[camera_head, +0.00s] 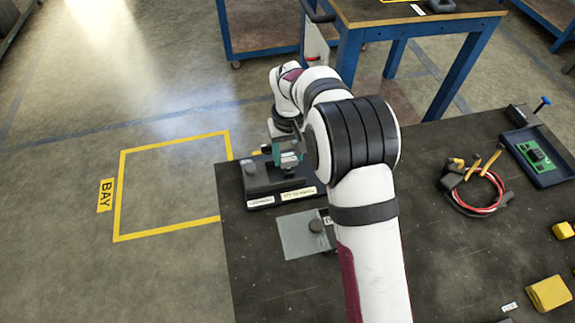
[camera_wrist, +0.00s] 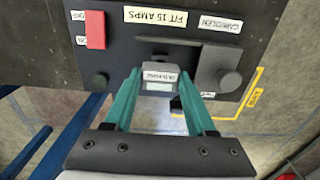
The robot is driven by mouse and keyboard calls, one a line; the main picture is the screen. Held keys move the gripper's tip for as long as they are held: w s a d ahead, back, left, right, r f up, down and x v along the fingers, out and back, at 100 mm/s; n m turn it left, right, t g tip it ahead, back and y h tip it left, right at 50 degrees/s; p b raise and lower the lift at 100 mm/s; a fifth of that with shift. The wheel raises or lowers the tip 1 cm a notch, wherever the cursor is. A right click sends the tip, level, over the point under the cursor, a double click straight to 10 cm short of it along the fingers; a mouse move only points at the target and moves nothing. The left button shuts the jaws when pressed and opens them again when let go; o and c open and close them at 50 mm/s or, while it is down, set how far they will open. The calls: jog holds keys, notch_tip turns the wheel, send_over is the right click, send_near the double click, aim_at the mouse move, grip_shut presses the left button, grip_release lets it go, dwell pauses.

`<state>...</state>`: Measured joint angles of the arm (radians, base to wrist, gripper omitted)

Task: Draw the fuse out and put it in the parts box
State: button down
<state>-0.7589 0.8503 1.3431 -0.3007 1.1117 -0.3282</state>
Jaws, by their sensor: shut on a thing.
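In the wrist view my gripper (camera_wrist: 160,84) has its teal fingers on both sides of a small grey fuse (camera_wrist: 159,75) with a printed label. It is shut on the fuse. The fuse is over the dark fuse unit (camera_wrist: 130,50); I cannot tell whether it is still seated. In the head view my gripper (camera_head: 288,152) is over the fuse unit (camera_head: 262,190) at the table's far left corner. A grey square thing (camera_head: 300,238) with a dark knob lies nearer, partly hidden by my arm; I cannot tell whether it is the parts box.
The unit has a red switch (camera_wrist: 95,29), a "FIT 15 AMPS" label (camera_wrist: 159,18) and a dark knob (camera_wrist: 230,82). On the right are a coiled cable (camera_head: 478,210), a blue tray (camera_head: 553,178) with a green board, and yellow blocks (camera_head: 548,292).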

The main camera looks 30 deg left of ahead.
aim_at(291, 157)
jog(key=shift+r, duration=1.6)
jog(key=shift+w+d+r, duration=0.1)
jog(key=shift+w+d, duration=0.05)
jog(key=shift+d, duration=0.15)
jog(key=d+r, duration=0.2)
jog(key=d, duration=0.7)
jog(key=d+r, duration=0.2)
jog(key=d, duration=0.8)
jog(key=s+d, duration=0.7)
jog(key=d, duration=0.3)
jog(key=a+f, duration=0.2)
jog(key=a, duration=0.1)
jog(key=a+f, duration=0.2)
jog(key=a, duration=0.2)
jog(key=a+f, duration=0.2)
jog(key=a, duration=0.1)
jog(key=shift+s+a+f, duration=0.1)
jog(key=shift+a+f, duration=0.05)
jog(key=shift+a, duration=0.25)
notch_tip(291, 157, down, 4)
jog(key=shift+a, duration=0.15)
